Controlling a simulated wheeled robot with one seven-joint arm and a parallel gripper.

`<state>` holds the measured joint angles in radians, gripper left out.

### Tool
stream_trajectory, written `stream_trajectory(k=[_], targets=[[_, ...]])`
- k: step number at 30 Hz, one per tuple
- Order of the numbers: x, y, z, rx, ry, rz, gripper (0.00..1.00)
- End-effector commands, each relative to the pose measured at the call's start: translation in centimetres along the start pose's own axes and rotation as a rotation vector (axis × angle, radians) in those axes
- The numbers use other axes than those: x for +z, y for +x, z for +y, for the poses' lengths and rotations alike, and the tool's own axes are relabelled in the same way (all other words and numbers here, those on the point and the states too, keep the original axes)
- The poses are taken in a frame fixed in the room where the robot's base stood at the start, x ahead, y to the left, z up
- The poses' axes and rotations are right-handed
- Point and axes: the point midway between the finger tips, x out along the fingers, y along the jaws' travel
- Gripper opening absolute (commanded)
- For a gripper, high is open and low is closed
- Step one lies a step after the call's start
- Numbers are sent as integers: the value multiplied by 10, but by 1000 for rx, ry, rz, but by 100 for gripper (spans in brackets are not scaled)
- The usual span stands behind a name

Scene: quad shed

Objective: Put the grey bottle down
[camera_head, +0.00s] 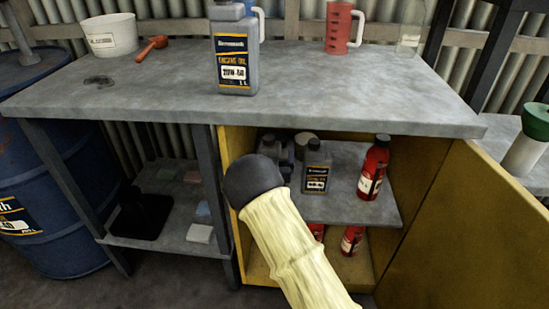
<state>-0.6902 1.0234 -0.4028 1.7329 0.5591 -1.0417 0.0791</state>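A small grey bottle (316,172) with a black and orange label stands upright on the grey shelf (330,207) inside the open yellow cabinet. A larger grey engine oil bottle (235,62) stands upright on the bench top. My arm, in a pale ribbed sleeve with a black rounded joint, reaches up from the bottom into the cabinet opening. Dark grey parts that seem to be my gripper (278,151) show just beyond the joint, left of the small bottle. The joint hides most of them. I cannot see the fingertips or whether they touch the bottle.
A red bottle (373,167) stands right of the small bottle; more red containers (351,240) are below. The yellow door (470,225) hangs open at the right. The bench top (330,95) holds a white bucket (110,35) and a red jug (342,28). Its front middle is clear.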

Motion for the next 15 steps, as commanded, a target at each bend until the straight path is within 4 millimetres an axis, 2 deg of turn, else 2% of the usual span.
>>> stream_trajectory(k=[5, 6, 7, 8, 15], targets=[[0, 1, 0, 1, 1, 6, 29], [3, 0, 1, 1, 0, -1, 90], [2, 0, 1, 2, 0, -1, 96], [2, 0, 2, 2, 0, -1, 100], [1, 1, 3, 5, 0, -1, 100]])
